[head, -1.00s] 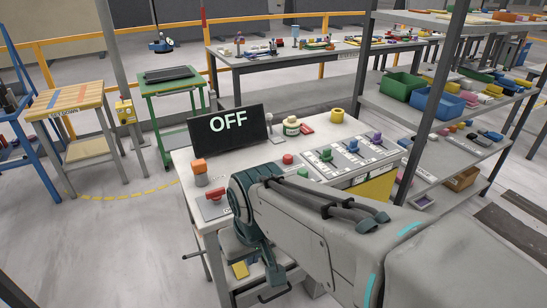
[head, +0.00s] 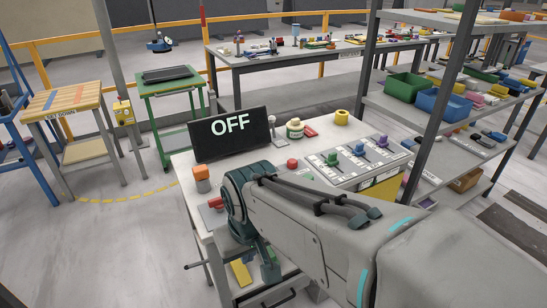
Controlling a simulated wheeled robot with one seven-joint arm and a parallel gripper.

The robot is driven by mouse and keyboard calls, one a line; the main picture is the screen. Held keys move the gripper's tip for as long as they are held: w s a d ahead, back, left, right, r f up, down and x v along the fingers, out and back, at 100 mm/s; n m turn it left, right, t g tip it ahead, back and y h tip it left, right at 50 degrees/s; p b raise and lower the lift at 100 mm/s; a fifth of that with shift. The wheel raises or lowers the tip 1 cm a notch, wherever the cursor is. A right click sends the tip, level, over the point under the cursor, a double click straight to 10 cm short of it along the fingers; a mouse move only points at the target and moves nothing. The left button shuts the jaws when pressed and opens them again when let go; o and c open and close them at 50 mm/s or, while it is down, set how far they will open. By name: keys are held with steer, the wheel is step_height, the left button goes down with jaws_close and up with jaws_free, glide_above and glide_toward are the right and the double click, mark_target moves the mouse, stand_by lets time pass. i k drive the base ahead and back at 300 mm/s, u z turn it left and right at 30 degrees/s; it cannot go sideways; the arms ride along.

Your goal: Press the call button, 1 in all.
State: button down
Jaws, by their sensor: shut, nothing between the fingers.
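The call button is not clearly labelled in view. A red round button (head: 292,163) stands on the grey workbench (head: 183,158), just beyond my arm. An orange-capped block on a grey base (head: 201,178) stands at the bench's left edge, and a red part (head: 216,202) lies in front of it, partly covered by my arm. A dark display (head: 230,133) on the bench reads "OFF". My arm reaches in from the lower right and bends down at the bench's front. My gripper's fingers cannot be made out; the arm hides that area.
A panel with green, blue and purple knobs (head: 358,160) is right of the red button. A yellow ring (head: 341,117) and a pale jar (head: 294,129) stand behind it. A shelf rack with a blue bin (head: 439,104) rises at the right.

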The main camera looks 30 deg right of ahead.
mark_target(308, 175)
steer(key=z, duration=0.25)
steer(key=i, duration=0.45)
steer(key=z, duration=0.45)
